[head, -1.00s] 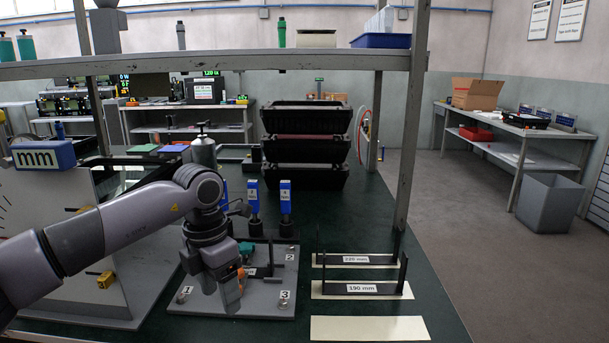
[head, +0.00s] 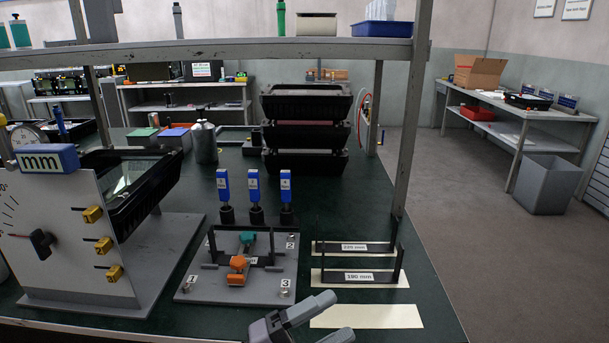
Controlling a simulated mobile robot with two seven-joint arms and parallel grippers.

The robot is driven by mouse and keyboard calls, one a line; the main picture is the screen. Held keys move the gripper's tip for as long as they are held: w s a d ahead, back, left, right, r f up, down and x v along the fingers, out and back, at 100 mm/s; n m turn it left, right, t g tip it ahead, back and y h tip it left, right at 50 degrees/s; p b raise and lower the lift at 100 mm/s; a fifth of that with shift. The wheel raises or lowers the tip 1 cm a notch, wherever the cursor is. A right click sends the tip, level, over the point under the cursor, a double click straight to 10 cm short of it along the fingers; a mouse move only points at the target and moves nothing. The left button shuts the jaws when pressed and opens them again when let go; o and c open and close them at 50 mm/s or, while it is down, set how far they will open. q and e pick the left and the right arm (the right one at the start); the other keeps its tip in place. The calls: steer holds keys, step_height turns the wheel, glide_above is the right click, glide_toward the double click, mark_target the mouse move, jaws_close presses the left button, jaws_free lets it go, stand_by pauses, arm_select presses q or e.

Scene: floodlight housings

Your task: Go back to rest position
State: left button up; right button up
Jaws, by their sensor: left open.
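My left gripper (head: 341,316) shows at the bottom edge, right of centre. Its two grey fingers are spread and nothing is between them. It is in front of the fixture plate (head: 205,287) and apart from it, close to the blank cream strip (head: 368,316). The plate bears a black U-shaped bracket (head: 212,245), an orange clamp (head: 237,272) and a teal clamp (head: 247,238). Most of my left arm is out of the picture. My right gripper is not in view.
Black brackets stand on the 220 mm strip (head: 325,246) and the 190 mm strip (head: 330,276). Blue-handled tools (head: 254,190) stand behind the plate. A gauge board (head: 60,250) is at left, stacked black housings (head: 305,132) behind. A shelf (head: 200,52) and its post cross the bench.

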arm_select(q)
steer(key=a+f+n+t+y+p, duration=0.1)
steer(key=a+f+n+t+y, duration=0.55)
steer(key=n, duration=0.65)
steer(key=s+a+f+n+g+y+p, duration=0.2)
steer(key=s+a+f+n+g+y, duration=0.2)
steer(key=s+a+f+n+y, duration=0.7)
steer(key=s+a+f+n, duration=0.1)
steer(key=s+a+f, duration=0.2)
steer(key=a, duration=0.3)
steer(key=shift+s+f+p, duration=0.15)
steer(key=shift+f+p, duration=0.2)
steer(key=shift+f, duration=0.2)
